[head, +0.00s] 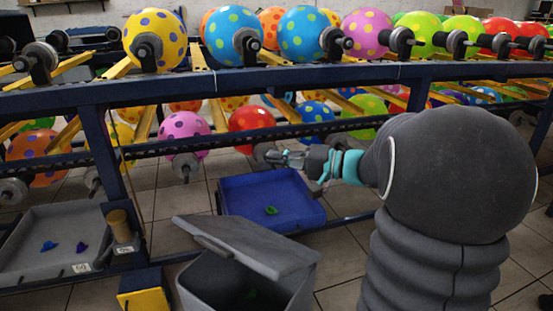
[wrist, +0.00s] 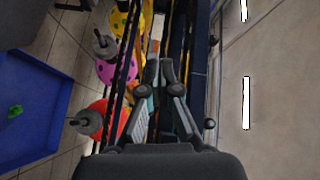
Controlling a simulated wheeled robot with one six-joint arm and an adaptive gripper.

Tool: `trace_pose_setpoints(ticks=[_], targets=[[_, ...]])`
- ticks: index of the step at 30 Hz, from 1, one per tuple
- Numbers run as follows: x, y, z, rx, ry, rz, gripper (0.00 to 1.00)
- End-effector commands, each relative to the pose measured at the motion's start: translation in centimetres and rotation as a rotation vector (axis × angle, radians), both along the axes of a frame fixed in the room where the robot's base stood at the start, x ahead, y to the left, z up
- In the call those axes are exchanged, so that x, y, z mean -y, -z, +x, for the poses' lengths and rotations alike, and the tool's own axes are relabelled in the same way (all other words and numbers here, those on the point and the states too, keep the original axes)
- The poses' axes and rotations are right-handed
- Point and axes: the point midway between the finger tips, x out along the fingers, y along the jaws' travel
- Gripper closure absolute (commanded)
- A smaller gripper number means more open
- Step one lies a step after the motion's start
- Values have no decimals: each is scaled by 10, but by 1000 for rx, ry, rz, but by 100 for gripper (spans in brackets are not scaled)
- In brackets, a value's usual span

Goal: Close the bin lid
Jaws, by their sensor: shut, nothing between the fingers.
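The grey bin (head: 225,285) stands on the floor at the bottom middle of the head view. Its lid (head: 247,245) is tilted up, and a dark gap shows between lid and bin.
A blue rack (head: 260,75) with several dotted balloons runs across behind. A blue tray (head: 315,217) with a green scrap (head: 271,210) lies behind the bin. A grey tray (head: 30,265) stands at left. A yellow-and-blue box (head: 143,291) is left of the bin.

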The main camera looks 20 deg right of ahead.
Motion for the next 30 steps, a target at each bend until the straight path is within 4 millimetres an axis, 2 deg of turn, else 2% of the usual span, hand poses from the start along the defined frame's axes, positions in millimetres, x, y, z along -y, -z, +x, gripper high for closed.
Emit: trace_pose_setpoints(ticks=[5, 11, 21, 30], targets=[[2, -6, 2, 0, -2, 0, 100], [17, -32, 12, 1, -6, -1, 100], [67, -42, -33, 0, -3, 0, 100], [88, -47, -53, -1, -7, 0, 100]])
